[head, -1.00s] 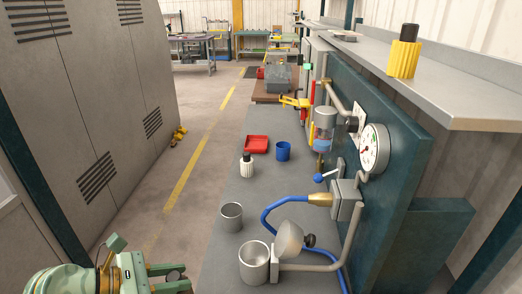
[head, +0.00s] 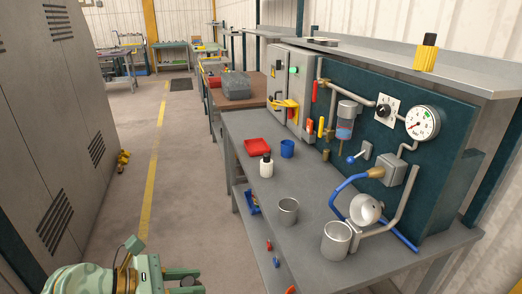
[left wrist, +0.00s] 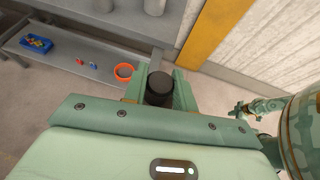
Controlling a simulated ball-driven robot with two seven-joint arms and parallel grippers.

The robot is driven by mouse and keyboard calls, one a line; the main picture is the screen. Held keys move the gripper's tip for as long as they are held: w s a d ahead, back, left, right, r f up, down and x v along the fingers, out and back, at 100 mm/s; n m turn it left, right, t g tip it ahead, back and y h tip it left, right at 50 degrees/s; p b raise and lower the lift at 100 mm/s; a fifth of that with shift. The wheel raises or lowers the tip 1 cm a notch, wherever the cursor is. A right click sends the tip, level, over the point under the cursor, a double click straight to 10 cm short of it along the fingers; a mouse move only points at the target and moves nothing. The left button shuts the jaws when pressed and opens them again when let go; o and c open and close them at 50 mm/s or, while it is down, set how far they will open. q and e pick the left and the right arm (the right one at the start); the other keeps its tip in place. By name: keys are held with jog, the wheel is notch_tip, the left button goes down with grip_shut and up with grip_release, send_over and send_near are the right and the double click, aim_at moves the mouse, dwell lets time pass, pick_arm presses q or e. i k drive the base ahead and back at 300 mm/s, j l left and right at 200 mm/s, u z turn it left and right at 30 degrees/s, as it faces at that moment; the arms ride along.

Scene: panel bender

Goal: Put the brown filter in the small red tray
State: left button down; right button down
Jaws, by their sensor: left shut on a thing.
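The small red tray (head: 257,147) lies at the far left of the grey bench (head: 310,190) in the head view. My left gripper (head: 186,284) is low at the bottom edge, left of the bench and well short of the tray. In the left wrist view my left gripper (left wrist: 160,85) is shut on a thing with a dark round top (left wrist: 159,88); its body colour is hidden. No clearly brown filter shows elsewhere. What looks like my right gripper (left wrist: 240,109) is small at the right of the wrist view; its opening is unclear.
Metal cups (head: 287,211) and a blue hose (head: 345,187) occupy the near bench. A yellow filter (head: 426,54) stands on the upper shelf.

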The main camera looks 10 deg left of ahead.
aim_at(257, 148)
jog(key=i+j+z, duration=0.15)
jog(key=j+z, duration=0.2)
jog(key=j, duration=0.45)
jog(key=j+z, duration=0.35)
jog(key=j, duration=0.45)
jog(key=i+j+z, duration=0.15)
jog(key=j, duration=0.2)
jog(key=i+j+z, duration=0.35)
jog(key=j, duration=0.35)
jog(key=i+j+z, duration=0.2)
jog(key=j, duration=0.2)
jog(key=i+j+z, duration=0.15)
jog(key=j, duration=0.3)
jog(key=i+j+z, duration=0.15)
jog(key=j, duration=0.25)
jog(key=i+j+z, duration=0.15)
jog(key=j+z, duration=0.1)
jog(key=j, duration=0.15)
jog(key=i, duration=0.05)
